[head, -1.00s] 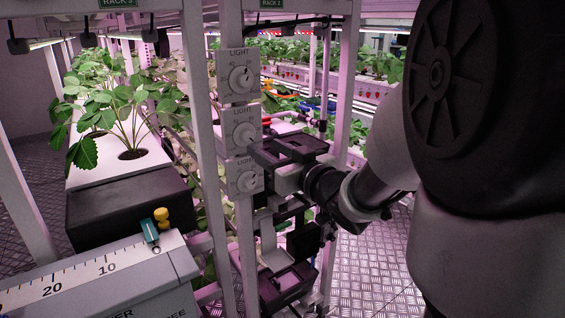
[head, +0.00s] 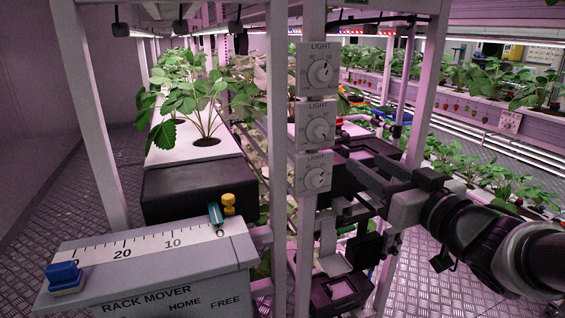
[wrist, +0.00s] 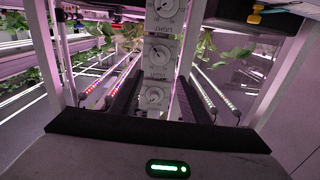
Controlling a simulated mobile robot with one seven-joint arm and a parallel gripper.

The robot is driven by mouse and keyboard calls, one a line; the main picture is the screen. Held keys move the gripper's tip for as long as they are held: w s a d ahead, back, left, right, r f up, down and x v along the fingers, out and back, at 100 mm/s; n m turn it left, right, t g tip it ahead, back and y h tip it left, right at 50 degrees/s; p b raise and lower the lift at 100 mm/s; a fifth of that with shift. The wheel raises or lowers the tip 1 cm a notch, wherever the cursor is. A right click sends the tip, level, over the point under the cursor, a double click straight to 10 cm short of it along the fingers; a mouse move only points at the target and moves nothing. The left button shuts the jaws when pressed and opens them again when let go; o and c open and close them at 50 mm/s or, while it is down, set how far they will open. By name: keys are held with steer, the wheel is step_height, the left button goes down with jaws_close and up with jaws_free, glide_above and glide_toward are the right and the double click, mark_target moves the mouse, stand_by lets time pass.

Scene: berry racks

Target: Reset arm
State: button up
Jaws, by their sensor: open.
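My gripper (head: 345,190) is in the right half of the head view, just right of the post with the dials. Its jaws are open, and I see nothing held between them. The arm reaches in from the right edge. The three LIGHT dials (head: 320,73), (head: 318,127), (head: 316,179) are stacked on the post; the gripper is beside the lowest one. Whether it touches the post cannot be told. The dials also show ahead in the wrist view (wrist: 157,53). The rack frame partly mixes with the gripper's dark parts.
Potted plants (head: 200,105) fill a white trough. Planted racks (head: 490,125) line the right. Bare floor shows at left.

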steer(key=s+d+f+m+g+h, duration=0.3)
steer(key=d+f+m+g+h, duration=0.2)
steer(key=h, duration=0.3)
steer(key=s+a+f+n+g+y, duration=0.1)
steer(key=s+a+f+g, duration=0.2)
steer(key=s+a, duration=0.25)
steer(key=s+a+f+g+y, duration=0.1)
steer(key=s+a+f+g, duration=0.25)
steer(key=s, duration=0.35)
step_height(320, 180, up, 26)
steer(key=s+a+p, duration=0.1)
steer(key=p, duration=2.5)
steer(key=shift+s+a+f+n, duration=0.15)
steer(key=shift+s+a+n, duration=0.05)
steer(key=shift+s+n, duration=0.15)
